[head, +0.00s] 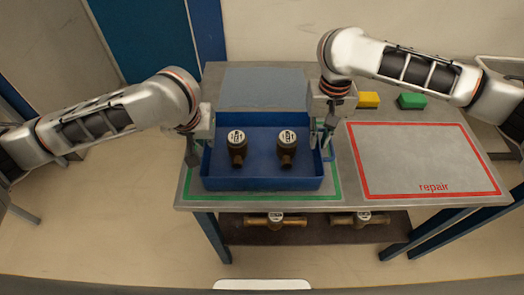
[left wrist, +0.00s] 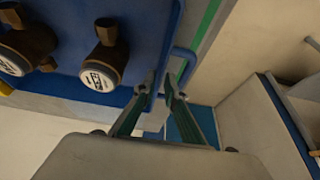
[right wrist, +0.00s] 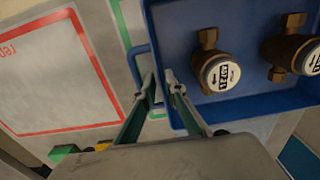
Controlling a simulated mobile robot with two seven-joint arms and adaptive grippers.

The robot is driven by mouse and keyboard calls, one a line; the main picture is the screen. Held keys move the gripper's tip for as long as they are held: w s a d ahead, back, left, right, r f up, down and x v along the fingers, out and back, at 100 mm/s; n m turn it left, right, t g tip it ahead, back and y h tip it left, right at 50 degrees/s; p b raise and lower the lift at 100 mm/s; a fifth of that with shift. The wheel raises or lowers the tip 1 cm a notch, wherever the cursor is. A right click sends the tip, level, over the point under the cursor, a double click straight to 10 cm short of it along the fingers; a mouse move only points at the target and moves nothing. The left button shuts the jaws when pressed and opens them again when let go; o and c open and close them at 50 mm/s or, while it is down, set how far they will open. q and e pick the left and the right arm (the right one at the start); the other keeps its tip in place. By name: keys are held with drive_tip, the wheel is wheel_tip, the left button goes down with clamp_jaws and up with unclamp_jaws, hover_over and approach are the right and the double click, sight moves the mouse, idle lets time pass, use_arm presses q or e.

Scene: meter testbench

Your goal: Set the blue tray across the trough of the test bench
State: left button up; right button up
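The blue tray (head: 262,184) stands level inside the green outline on the bench top, with two brass meters (head: 237,149) (head: 286,147) upright in it. My left gripper (head: 191,143) is at its left wall. In the left wrist view its fingers (left wrist: 161,88) close around that wall, beside the blue side handle (left wrist: 185,62). My right gripper (head: 325,140) is at the right wall. In the right wrist view its fingers (right wrist: 160,85) close around the wall, beside the other handle (right wrist: 138,65). I cannot make out the trough clearly.
A grey-blue panel (head: 263,87) lies behind the tray. A red-outlined repair area (head: 420,160) to the right is empty. Yellow (head: 368,99) and green (head: 412,101) blocks sit behind it. A lower shelf (head: 320,232) holds more meters. A blue door (head: 150,40) is at back left.

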use_arm(q)
drive_tip(key=shift+w+f, duration=0.25)
drive_tip(key=shift+f, duration=0.35)
use_arm(e)
drive_tip(key=shift+f, duration=0.6)
use_arm(q)
clamp_jaws()
use_arm(e)
clamp_jaws()
use_arm(q)
drive_tip(key=shift+w+r, duration=0.1)
drive_tip(key=shift+r, duration=0.15)
use_arm(e)
drive_tip(key=shift+w+r, duration=0.1)
drive_tip(key=shift+r, duration=0.15)
